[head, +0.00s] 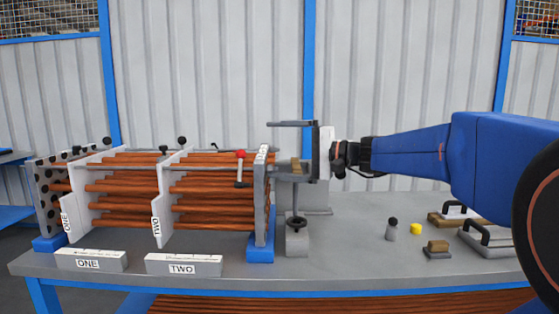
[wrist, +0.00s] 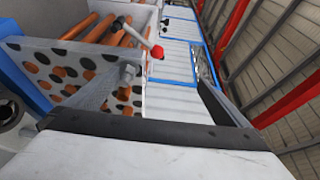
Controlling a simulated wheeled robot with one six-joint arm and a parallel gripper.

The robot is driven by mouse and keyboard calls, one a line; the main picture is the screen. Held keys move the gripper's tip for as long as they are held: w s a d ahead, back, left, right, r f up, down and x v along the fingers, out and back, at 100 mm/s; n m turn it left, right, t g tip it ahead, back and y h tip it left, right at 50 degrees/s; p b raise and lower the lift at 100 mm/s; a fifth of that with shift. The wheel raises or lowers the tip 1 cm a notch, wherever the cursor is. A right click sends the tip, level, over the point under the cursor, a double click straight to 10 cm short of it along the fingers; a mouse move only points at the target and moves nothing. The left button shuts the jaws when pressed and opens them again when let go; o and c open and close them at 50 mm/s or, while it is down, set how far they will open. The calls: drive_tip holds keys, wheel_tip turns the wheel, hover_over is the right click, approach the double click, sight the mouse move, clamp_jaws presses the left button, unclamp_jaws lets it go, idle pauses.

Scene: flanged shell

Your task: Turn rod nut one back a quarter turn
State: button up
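The flanged shell's tube bundle (head: 125,190) lies on the bench, with copper tubes through a perforated end plate at each end. The right end plate (head: 262,200) faces my gripper; it also shows in the wrist view (wrist: 65,72). The nut is not distinct in the head view.
A rod with a red knob (head: 240,155) sits at the bundle's upper right. A stand with a dark handwheel (head: 297,222) is below my gripper. White baffles, the ONE block (head: 90,260) and the TWO block (head: 183,264) are left. Small parts, including a yellow one (head: 416,229), lie right.

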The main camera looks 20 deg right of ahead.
drive_tip(key=shift+y, duration=0.3)
wheel_tip(320, 180, up, 5)
drive_tip(key=shift+s+f, duration=0.1)
wheel_tip(320, 180, down, 4)
drive_tip(key=shift+r, duration=0.1)
drive_tip(key=shift+s+d, duration=0.45)
drive_tip(key=shift+s, duration=0.05)
drive_tip(key=shift+s+d+r, duration=0.1)
drive_tip(key=shift+s+d, duration=0.2)
drive_tip(key=c, duration=0.7)
drive_tip(key=shift+s+d, duration=0.15)
drive_tip(key=c, duration=0.4)
drive_tip(key=shift+f+v, duration=0.2)
drive_tip(key=shift+v, duration=8.55)
drive_tip(key=shift+c, duration=0.2)
